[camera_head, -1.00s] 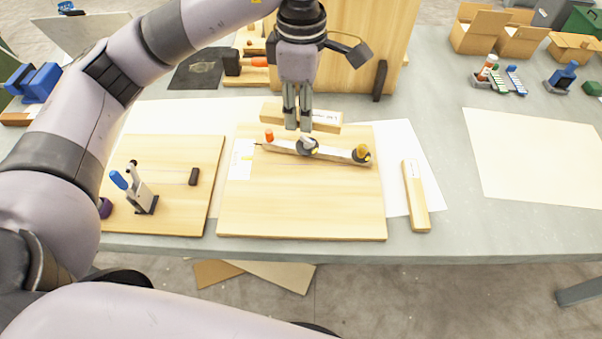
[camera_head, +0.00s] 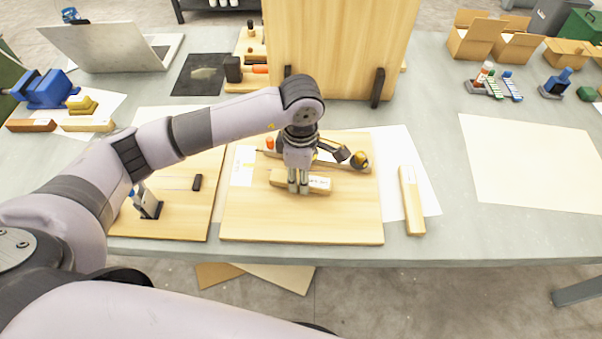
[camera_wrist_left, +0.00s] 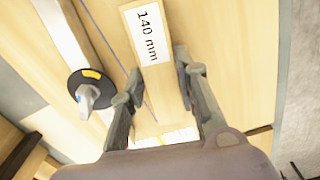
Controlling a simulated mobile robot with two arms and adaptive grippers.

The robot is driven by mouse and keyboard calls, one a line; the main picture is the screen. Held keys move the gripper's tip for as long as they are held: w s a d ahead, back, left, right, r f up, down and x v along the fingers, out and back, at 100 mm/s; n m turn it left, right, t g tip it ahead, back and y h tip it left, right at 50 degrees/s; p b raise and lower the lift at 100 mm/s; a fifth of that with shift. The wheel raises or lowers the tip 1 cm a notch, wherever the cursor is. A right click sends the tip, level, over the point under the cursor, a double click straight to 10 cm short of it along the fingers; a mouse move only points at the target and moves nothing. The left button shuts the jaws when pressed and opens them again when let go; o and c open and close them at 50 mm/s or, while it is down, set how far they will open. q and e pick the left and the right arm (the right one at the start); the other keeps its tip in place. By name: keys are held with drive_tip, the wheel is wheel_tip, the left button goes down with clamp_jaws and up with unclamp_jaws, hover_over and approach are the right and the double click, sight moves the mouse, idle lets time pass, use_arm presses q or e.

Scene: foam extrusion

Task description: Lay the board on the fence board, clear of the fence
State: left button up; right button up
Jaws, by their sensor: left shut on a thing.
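My left gripper (camera_head: 298,188) is shut on a short pale wooden board (camera_head: 319,184), which has a white label. In the left wrist view the board (camera_wrist_left: 140,15) reads "140 mm" and sits between the two fingers (camera_wrist_left: 160,92). The board is over the middle of the large fence board (camera_head: 300,226); I cannot tell whether it touches it. The fence (camera_head: 328,166), a long strip with knobs, lies behind the held board, partly hidden by my gripper. In the left wrist view a gap shows between the board and the fence (camera_wrist_left: 64,38). My right gripper is out of view.
A second base board with a toggle clamp (camera_head: 147,203) is at the left. A tall wooden panel (camera_head: 335,50) stands behind. The near strip of the fence board is clear.

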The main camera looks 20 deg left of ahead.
use_arm(q)
drive_tip(key=shift+f, duration=0.35)
drive_tip(key=shift+f+b, duration=0.2)
drive_tip(key=shift+b, duration=0.1)
drive_tip(key=o, duration=1.2)
drive_tip(key=shift+r, duration=0.1)
drive_tip(key=shift+c, duration=0.2)
